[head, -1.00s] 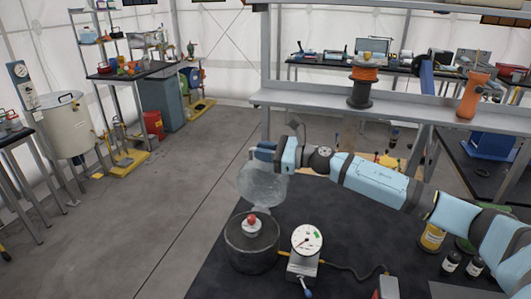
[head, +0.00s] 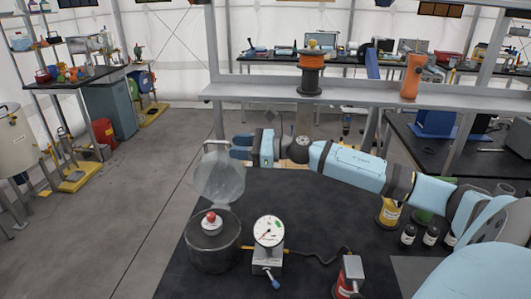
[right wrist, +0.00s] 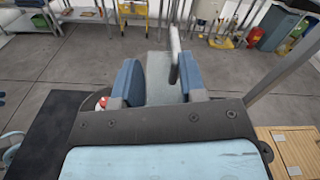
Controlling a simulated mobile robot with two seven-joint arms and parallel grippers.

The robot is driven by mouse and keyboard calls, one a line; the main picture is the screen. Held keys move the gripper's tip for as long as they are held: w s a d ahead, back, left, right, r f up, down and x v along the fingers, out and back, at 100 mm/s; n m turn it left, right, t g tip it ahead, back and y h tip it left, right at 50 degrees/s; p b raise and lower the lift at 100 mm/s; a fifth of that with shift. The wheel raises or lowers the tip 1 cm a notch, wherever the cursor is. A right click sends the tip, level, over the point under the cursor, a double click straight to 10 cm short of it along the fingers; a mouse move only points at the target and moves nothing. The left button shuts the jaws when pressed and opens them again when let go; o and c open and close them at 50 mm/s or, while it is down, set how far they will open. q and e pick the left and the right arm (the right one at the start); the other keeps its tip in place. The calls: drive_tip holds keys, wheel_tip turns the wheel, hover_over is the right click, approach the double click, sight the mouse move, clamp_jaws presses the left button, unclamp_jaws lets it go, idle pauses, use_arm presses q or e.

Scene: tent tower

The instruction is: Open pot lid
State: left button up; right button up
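The dark pot (head: 214,256) stands at the table's left end. Its clear lid (head: 220,182) is raised, tilted up steeply above the pot's back rim, with its handle (head: 215,143) at the top. A white piece with a red knob (head: 211,217) shows at the pot's mouth. My right gripper (head: 240,147) is just right of the lid's upper part. My left gripper is not in view.
A dial gauge (head: 268,231) stands right of the pot, with a cable to a red-and-grey box (head: 349,278). Bottles (head: 408,234) stand farther right. A shelf (head: 340,92) with spools runs behind my right arm. Open floor (head: 130,210) lies to the left.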

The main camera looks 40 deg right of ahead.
drive_tip(key=b+v, duration=0.2)
drive_tip(key=v, duration=0.5)
drive_tip(key=shift+s+d, duration=0.25)
drive_tip(key=shift+d, duration=0.05)
idle(0.3)
